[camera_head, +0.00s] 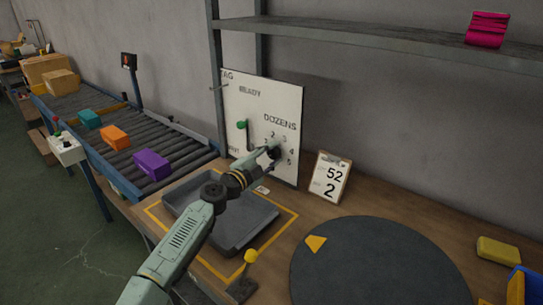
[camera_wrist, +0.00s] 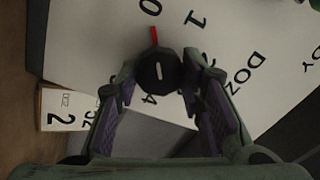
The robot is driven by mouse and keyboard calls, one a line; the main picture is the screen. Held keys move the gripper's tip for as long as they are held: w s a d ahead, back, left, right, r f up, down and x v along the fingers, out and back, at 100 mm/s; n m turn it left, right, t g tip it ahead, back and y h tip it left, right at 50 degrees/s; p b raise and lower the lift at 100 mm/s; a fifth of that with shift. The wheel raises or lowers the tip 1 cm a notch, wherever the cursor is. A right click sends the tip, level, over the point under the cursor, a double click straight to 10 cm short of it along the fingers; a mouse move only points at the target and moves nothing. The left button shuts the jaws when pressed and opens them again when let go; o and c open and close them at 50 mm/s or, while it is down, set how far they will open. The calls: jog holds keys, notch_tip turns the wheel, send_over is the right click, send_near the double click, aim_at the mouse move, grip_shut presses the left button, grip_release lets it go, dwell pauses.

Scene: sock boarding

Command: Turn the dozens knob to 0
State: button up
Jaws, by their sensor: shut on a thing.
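The dozens knob (camera_wrist: 158,72) is a dark round knob on a white upright panel (camera_wrist: 90,45). It has a short white line on its face, and a red pointer (camera_wrist: 154,37) sticks out from it toward the printed 0 (camera_wrist: 150,7). The printed 1 (camera_wrist: 196,20) is to the right of that. My gripper (camera_wrist: 160,88) is shut on the knob, one finger on each side. In the head view my gripper (camera_head: 270,154) covers part of the dial and the knob (camera_head: 275,152); the numerals 2 to 5 show around it.
A green-handled lever (camera_head: 241,125) is left of the dial. A clipboard card (camera_head: 329,177) reading 52 and 2 stands right of the panel. A grey tray (camera_head: 255,225), a yellow-knobbed lever (camera_head: 250,257) and a dark round turntable (camera_head: 375,265) are on the bench.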

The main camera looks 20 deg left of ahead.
jog(key=o, duration=1.2)
jog(key=shift+s, duration=0.1)
jog(key=v, duration=1.1)
jog(key=shift+s+a, duration=0.25)
jog(key=shift+s, duration=0.1)
